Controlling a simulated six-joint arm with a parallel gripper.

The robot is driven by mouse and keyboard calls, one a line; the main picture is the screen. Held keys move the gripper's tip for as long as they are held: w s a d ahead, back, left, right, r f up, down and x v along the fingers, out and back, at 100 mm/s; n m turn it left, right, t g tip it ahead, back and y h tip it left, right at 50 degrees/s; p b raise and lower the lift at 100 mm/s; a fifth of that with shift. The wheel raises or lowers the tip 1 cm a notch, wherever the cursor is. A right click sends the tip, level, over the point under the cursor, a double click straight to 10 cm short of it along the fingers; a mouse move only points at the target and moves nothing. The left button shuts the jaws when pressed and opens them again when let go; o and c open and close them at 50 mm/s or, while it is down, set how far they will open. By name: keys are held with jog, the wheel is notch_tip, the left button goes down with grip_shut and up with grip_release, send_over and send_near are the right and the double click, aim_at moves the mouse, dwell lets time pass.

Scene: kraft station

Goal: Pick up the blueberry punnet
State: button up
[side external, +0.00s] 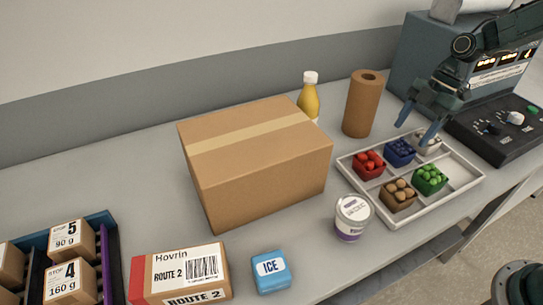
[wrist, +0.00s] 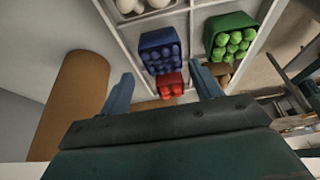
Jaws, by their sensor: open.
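The blueberry punnet (side external: 400,152) is a small dark blue box of round blue berries. It sits in the back row of the white divided tray (side external: 459,205), between the red punnet (side external: 369,165) and a punnet of white round items (side external: 427,144). In the wrist view the blueberry punnet (wrist: 161,52) lies ahead of and between my fingers. My gripper (side external: 418,128) is open, above the back edge of the tray near the blue and white punnets. In the wrist view my gripper (wrist: 164,88) shows both blue fingers apart, with nothing held.
Green (side external: 430,179) and brown (side external: 398,196) punnets fill front compartments. A brown paper roll (side external: 362,104) stands behind the tray, close to my gripper. A large carton (side external: 255,160), a yellow bottle (side external: 308,98) and a lidded tub (side external: 352,217) stand left. A machine (side external: 500,130) stands right.

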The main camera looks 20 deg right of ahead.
aim_at(403, 146)
jog(key=shift+x, duration=0.8)
jog(key=shift+x, duration=2.6)
jog(key=shift+s, duration=0.15)
jog(key=c, duration=0.8)
jog(key=shift+o, duration=0.2)
jog(key=shift+r, duration=0.15)
notch_tip(403, 146, up, 20)
